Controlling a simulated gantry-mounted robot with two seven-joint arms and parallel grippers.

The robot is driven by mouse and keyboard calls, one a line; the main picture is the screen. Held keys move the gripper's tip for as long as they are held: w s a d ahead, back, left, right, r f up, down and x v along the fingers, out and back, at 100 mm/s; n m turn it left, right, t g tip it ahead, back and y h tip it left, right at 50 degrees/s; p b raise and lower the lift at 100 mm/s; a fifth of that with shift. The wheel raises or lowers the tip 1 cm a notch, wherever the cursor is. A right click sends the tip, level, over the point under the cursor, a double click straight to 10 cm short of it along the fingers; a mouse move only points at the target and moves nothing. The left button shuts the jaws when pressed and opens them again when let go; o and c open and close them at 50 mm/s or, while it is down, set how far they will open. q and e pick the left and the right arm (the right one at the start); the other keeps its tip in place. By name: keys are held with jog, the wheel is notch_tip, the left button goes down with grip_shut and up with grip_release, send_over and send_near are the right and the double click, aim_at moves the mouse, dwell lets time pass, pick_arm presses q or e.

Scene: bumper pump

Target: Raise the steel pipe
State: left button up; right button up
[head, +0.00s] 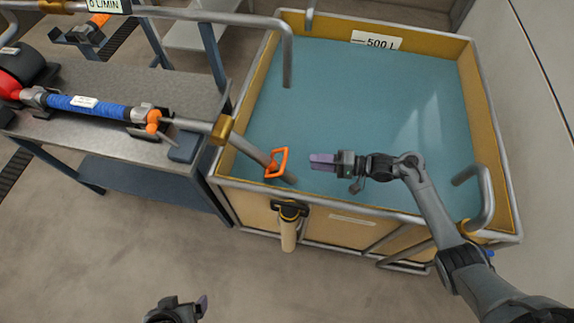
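A grey steel pipe (247,147) runs from the pump bench past a brass collar (222,130) and slopes down into the tank. An orange loop handle (281,162) is fixed near its lower end, above the blue-green liquid. My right gripper (318,160), with purple fingertips, is over the tank just right of the orange handle, pointing left at it. A gap shows between them, and its fingers overlap in this view. My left gripper (197,307) is at the bottom edge, low and far from the pipe, only partly in frame.
The yellow tank (228,193) has a grey tube frame and a "500 L" label (376,40). A second bent pipe (288,62) hangs over its left side. The bench (120,143) carries a blue hose (88,105). A beige cylinder (288,232) hangs on the tank's front. The floor at lower left is clear.

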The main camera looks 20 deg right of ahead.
aim_at(286, 159)
jog(key=b+x, duration=0.3)
jog(key=x, duration=0.8)
jog(key=shift+b, duration=0.4)
jog(key=shift+d+r, duration=0.1)
